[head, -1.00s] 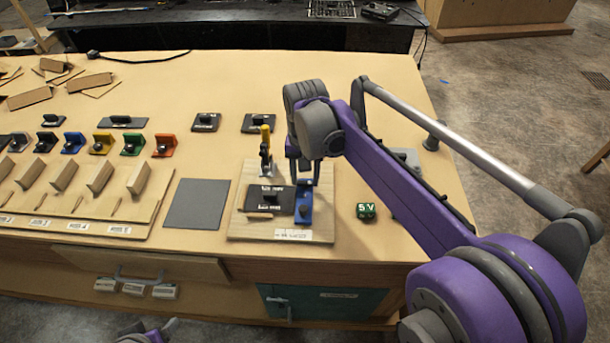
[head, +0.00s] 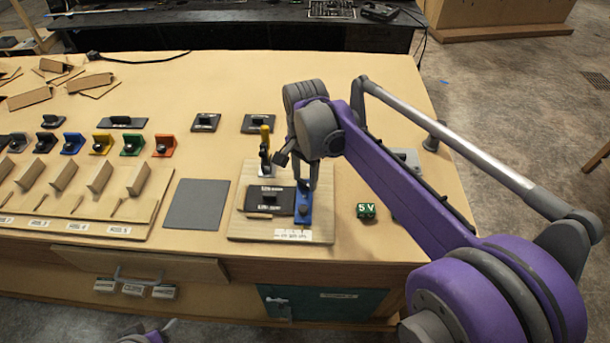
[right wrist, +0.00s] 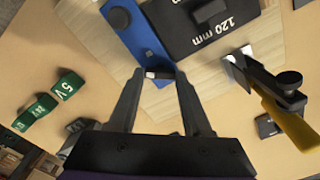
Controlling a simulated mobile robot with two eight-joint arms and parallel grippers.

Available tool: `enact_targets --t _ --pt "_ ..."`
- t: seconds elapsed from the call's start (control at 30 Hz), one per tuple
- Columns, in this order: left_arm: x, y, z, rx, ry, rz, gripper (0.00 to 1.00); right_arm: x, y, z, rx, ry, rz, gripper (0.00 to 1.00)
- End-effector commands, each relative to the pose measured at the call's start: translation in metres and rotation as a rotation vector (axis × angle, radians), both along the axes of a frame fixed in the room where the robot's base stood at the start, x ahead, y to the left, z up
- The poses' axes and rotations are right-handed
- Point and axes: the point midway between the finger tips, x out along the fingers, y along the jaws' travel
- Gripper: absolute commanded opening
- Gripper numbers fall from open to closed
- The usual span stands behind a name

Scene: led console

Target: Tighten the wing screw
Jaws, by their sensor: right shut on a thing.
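The wooden fixture board (head: 238,231) lies near the table's front edge. It carries a black block (head: 280,208), marked 120 mm in the right wrist view (right wrist: 190,32), and a blue part (head: 303,222) beside it. My right gripper (head: 306,186) points down at the far end of the blue part. In the right wrist view its fingertips (right wrist: 160,74) close on a small dark piece with a pale edge, which I take for the wing screw (right wrist: 160,73). The fingers hide most of it. A dark knob (right wrist: 119,18) sits on the blue part.
A yellow-handled toggle clamp (head: 265,140) stands close to my right gripper. A green 5 V block (head: 366,211) lies right of the board. A grey mat (head: 197,204) lies left of it. Coloured brackets (head: 164,146) and wooden holders (head: 98,176) fill the left side.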

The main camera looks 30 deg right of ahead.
Motion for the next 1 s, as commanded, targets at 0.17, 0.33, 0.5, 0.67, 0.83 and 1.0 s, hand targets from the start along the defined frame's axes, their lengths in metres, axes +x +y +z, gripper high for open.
enact_targets --t 0.17,0.33,0.5,0.67,0.83,1.0 --pt "0.0002 0.0 0.0007 0.0 0.0 0.0 0.78 0.0011 -0.0002 0.0019 0.0 -0.002 -0.007 0.0" --pt "0.0002 0.0 0.0007 0.0 0.0 0.0 0.78 0.0011 -0.0002 0.0019 0.0 -0.002 -0.007 0.0" --pt "0.0003 0.0 0.0006 0.0 0.0 0.0 0.78 0.0009 -0.0002 0.0017 0.0 -0.002 -0.007 0.63" --pt "0.0001 0.0 0.0004 0.0 0.0 0.0 0.78 0.0006 -0.0001 0.001 -0.001 -0.001 -0.006 0.8" --pt "0.0 0.0 0.0001 0.0 0.0 0.0 0.78 0.0003 0.0 0.0006 0.0 -0.001 -0.006 0.8" --pt "0.0003 0.0 0.0011 0.0 -0.001 0.0 0.78 0.0004 0.0 0.0091 0.0 -0.001 -0.006 0.8"
